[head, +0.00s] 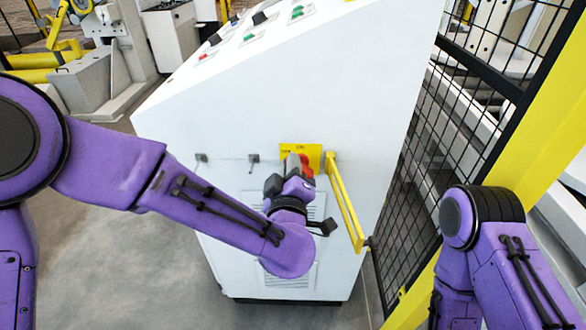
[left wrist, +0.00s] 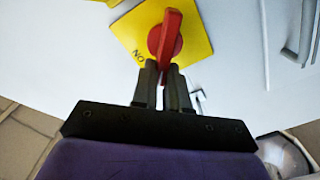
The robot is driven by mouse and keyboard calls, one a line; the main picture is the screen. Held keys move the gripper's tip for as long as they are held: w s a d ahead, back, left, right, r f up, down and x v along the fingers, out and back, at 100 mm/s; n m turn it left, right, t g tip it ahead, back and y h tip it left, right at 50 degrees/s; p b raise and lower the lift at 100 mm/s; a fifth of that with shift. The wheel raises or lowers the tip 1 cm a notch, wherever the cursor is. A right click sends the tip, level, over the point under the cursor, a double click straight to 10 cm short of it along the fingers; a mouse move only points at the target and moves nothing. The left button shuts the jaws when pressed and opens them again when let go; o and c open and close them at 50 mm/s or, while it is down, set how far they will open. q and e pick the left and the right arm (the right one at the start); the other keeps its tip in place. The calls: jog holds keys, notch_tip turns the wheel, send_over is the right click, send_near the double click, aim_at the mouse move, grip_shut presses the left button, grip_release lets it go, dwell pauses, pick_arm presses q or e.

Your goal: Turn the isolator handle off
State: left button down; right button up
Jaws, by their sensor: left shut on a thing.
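The red isolator handle (left wrist: 171,28) sits on a square yellow plate (left wrist: 132,30) on the white cabinet; the letters "ON" show near the plate's lower left edge in the left wrist view. The handle's bar is close to upright in that view, tilted slightly. My left gripper (left wrist: 164,70) is shut on the bar's lower end. In the head view the red handle (head: 307,169) is partly hidden by my left gripper (head: 299,168), and the yellow plate (head: 315,151) shows behind it. My right arm is at the right; its gripper is out of view.
The white cabinet (head: 330,75) has a sloped top with coloured buttons. A yellow bar (head: 343,200) stands out from its front, right of the handle. A black mesh fence (head: 435,155) with a yellow post (head: 525,120) is at the right. Grey floor (head: 150,270) is clear at the left.

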pick_arm(q)
jog(key=shift+w+a+f+n+b, duration=0.2)
jog(key=shift+n+b, duration=0.5)
jog(key=shift+n, duration=0.65)
jog(key=shift+s+a+f+n+b, duration=0.2)
jog(key=shift+n+b, duration=0.5)
jog(key=shift+n, duration=0.6)
jog(key=shift+w+a+f+n+b, duration=0.1)
jog(key=shift+f+n+b, duration=0.2)
jog(key=shift+n+b, duration=0.75)
jog(key=shift+d+n, duration=0.1)
jog(key=shift+n, duration=0.5)
jog(key=c, duration=1.1)
grip_release()
jog(key=shift+c, duration=0.2)
jog(key=s, duration=1)
jog(key=shift+s+f, duration=0.15)
jog(key=shift+f, duration=0.05)
